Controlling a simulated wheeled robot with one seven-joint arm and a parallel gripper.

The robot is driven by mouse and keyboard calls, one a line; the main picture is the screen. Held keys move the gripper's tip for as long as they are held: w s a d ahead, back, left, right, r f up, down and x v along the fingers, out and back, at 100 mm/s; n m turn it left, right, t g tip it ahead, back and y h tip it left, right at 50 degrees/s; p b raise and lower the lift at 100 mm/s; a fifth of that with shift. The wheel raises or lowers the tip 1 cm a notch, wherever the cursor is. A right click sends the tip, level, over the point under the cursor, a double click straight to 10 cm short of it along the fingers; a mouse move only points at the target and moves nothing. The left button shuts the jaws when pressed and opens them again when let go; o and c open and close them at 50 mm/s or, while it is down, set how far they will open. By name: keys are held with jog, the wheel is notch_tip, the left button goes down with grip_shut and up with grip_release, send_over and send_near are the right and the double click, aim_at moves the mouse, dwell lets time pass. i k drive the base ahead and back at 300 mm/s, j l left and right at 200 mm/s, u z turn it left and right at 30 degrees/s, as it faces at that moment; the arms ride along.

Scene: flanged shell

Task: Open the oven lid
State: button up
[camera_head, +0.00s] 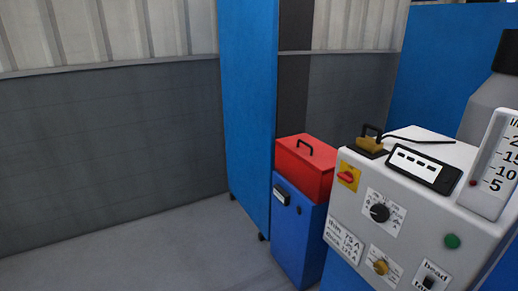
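A blue box (298,238) with a red lid (308,177) stands on the floor in the middle right; it appears to be the oven. The lid sits down on the body and looks shut. A black handle (306,146) arches over the lid's top. The front of the blue body has a small label plate (281,194) and a dark knob. The machine at the right hides part of the box's right side. My gripper is not in view.
A grey-white welding machine (408,220) with dials, a gauge and a cable stands close at the right, in front of the box. The grey floor (190,250) at left is clear up to the wall.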

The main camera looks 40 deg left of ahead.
aim_at(319, 156)
jog(key=u, duration=1)
jog(key=i+j, duration=0.25)
jog(key=i, duration=0.2)
jog(key=i+j, duration=0.25)
jog(key=i, duration=0.25)
jog(key=i+j, duration=0.25)
jog(key=i, duration=0.2)
jog(key=i+j, duration=0.25)
jog(key=i, duration=0.25)
jog(key=i+j, duration=0.25)
jog(key=i, duration=0.2)
